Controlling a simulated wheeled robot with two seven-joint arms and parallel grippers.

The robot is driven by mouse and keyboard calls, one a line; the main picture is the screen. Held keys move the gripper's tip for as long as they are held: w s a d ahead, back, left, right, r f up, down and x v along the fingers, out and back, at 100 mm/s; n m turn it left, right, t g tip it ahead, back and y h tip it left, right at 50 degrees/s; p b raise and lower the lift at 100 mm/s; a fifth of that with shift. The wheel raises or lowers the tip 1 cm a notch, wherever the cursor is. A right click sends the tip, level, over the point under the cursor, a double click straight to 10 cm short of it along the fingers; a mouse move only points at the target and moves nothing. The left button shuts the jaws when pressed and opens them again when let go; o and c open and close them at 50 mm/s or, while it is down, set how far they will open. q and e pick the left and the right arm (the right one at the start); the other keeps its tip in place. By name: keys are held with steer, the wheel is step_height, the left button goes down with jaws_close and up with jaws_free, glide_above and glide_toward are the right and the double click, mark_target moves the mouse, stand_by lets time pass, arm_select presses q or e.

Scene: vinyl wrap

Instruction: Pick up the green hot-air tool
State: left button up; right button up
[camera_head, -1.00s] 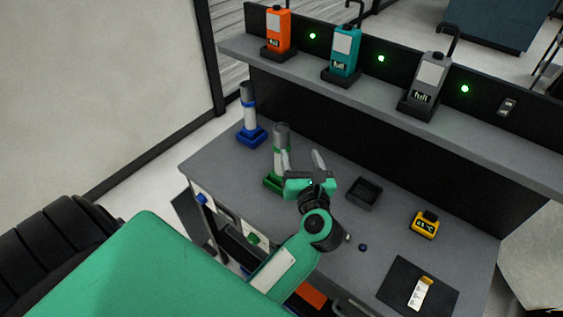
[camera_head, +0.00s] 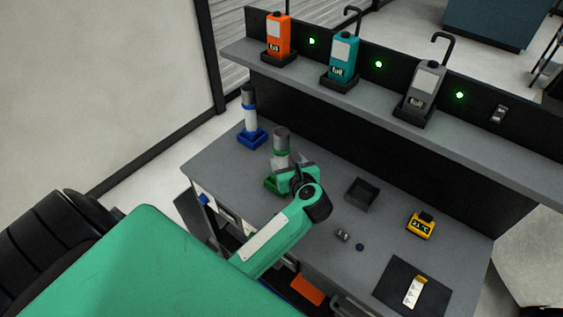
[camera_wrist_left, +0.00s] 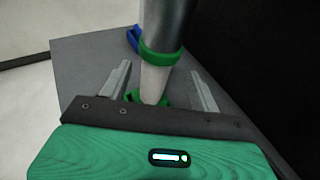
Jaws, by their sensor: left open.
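The green hot-air tool (camera_head: 281,142) stands upright in a green holder (camera_head: 271,184) near the left end of the grey bench. It has a dark grey top, a green ring and a pale lower body. My left gripper (camera_head: 291,167) is right at it, partly hiding its lower part in the head view. In the left wrist view the tool (camera_wrist_left: 164,50) rises between and beyond the two open fingers of my left gripper (camera_wrist_left: 160,88). A gap shows on each side, and I cannot tell how deep it sits between them. My right gripper is not in view.
A blue-ringed tool (camera_head: 249,114) stands in a blue holder behind. The bench also holds a black tray (camera_head: 362,194), a yellow device (camera_head: 421,226) and a dark mat (camera_head: 398,283). Orange, teal and grey devices stand on the shelf (camera_head: 395,118) above.

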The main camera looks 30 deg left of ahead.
mark_target(284, 158)
arm_select(q)
steer(key=shift+w+a+r+p, duration=0.1)
steer(key=shift+w+a+p, duration=0.1)
steer(key=shift+a+p, duration=0.15)
steer(key=p+x, duration=0.2)
steer(key=x, duration=0.1)
steer(key=shift+a+f, duration=0.15)
steer(key=shift+f, duration=0.05)
steer(key=shift+w+a+f, duration=0.25)
steer(key=shift+a+f, duration=0.05)
steer(key=shift+a, duration=0.05)
jaws_close()
steer(key=shift+r, duration=0.2)
